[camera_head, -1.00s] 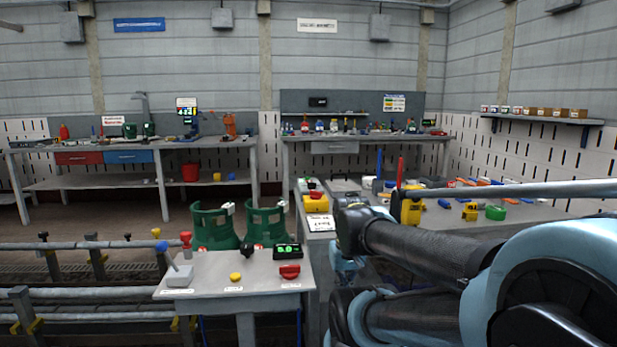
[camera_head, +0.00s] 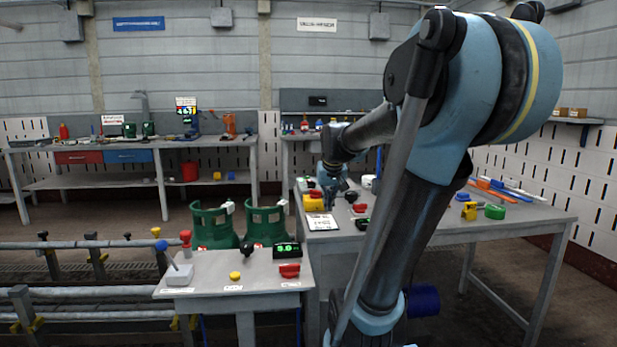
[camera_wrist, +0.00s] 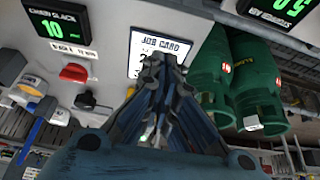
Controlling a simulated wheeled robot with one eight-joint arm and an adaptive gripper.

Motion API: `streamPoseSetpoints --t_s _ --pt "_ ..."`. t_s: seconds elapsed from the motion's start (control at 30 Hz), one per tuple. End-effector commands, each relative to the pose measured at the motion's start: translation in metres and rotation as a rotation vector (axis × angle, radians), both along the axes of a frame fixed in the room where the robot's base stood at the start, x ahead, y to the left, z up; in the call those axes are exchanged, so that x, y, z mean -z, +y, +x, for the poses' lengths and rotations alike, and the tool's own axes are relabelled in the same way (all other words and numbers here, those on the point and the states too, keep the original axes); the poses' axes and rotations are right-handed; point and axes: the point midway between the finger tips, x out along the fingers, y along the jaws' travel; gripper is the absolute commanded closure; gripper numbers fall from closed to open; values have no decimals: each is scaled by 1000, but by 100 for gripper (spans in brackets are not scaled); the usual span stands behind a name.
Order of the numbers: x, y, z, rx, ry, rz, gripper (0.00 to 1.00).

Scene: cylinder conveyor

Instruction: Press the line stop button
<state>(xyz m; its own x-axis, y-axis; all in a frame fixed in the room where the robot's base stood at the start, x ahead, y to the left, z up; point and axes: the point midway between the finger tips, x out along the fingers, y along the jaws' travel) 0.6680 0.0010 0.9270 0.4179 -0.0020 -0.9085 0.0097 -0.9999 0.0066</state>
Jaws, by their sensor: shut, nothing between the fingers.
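A yellow box (camera_head: 313,203) with a red top stands on the right bench, beside my gripper in the head view. It looks like a stop button, but I cannot read a line stop label on it. My gripper (camera_head: 329,203) points down over that bench, close to the box; whether they touch is unclear. In the wrist view my gripper (camera_wrist: 163,62) is shut and empty, its fingertips in front of the job card (camera_wrist: 150,44). I cannot make out the yellow box in the wrist view; the fingers may hide it.
A small console (camera_head: 210,269) holds a yellow button (camera_head: 235,276), a red knob (camera_head: 289,270) and levers. Green cylinders (camera_head: 266,224) stand behind it. Near my gripper are a red knob (camera_wrist: 73,73) and a "chain slack" display (camera_wrist: 55,28). Tools lie at the right bench's far end.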

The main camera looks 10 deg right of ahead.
Motion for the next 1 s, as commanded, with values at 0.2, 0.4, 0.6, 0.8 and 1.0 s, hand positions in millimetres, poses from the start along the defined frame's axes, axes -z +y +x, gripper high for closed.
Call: streamPoseSetpoints --t_s 0.2,0.4,0.6,0.8,1.0 --pt "-38 1 91 1 -77 2 100" --pt "-63 1 174 4 -149 4 100" --pt "-80 2 257 5 -221 4 100" --pt "-89 2 336 7 -289 7 100" --pt "-90 2 388 8 -335 8 100"
